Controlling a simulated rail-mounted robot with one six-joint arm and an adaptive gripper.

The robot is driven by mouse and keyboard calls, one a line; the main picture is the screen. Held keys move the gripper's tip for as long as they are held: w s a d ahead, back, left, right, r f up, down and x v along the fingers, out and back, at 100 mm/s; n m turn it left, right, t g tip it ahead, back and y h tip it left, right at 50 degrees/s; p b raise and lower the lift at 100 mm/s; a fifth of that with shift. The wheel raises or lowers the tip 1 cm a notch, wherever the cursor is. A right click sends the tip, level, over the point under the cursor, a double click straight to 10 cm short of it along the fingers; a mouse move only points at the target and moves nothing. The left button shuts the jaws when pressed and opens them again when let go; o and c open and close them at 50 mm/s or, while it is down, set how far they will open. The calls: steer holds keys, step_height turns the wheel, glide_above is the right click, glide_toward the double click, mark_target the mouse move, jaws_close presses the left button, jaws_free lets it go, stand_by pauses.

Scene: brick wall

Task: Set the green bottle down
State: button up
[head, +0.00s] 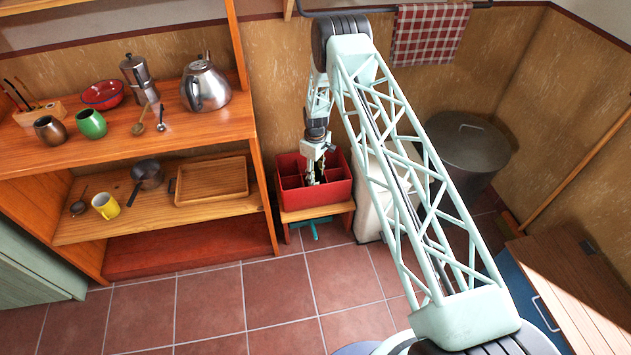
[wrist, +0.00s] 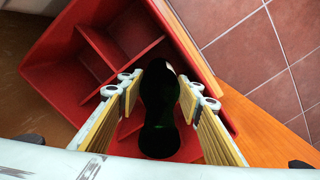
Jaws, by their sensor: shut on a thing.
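The green bottle (wrist: 161,108), very dark, is between the two yellow-padded fingers of my gripper (wrist: 160,92) in the wrist view. My gripper is shut on it. The red crate (wrist: 62,72) with dividers lies below and around the bottle. In the head view my gripper (head: 315,176) points down into the crate (head: 318,197), which stands on a small wooden bench (head: 330,211). The bottle is mostly hidden there by my gripper and the crate. I cannot tell whether its base touches the crate's floor.
A wooden shelf unit (head: 200,138) with a kettle (head: 205,84), a moka pot and cups stands left of the crate. A white object (head: 371,195) stands just right of the crate, with a dark lidded bin (head: 466,150) farther right. The tiled floor in front is clear.

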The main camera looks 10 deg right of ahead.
mark_target(316, 180)
steer(key=shift+f+b, duration=0.45)
steer(key=shift+f, duration=1.5)
steer(key=o, duration=0.5)
steer(key=shift+f, duration=0.1)
steer(key=shift+o, duration=0.9)
steer(key=shift+r, duration=0.2)
steer(key=shift+r, duration=0.2)
steer(key=shift+r+p, duration=1.15)
steer(key=shift+r, duration=4.65)
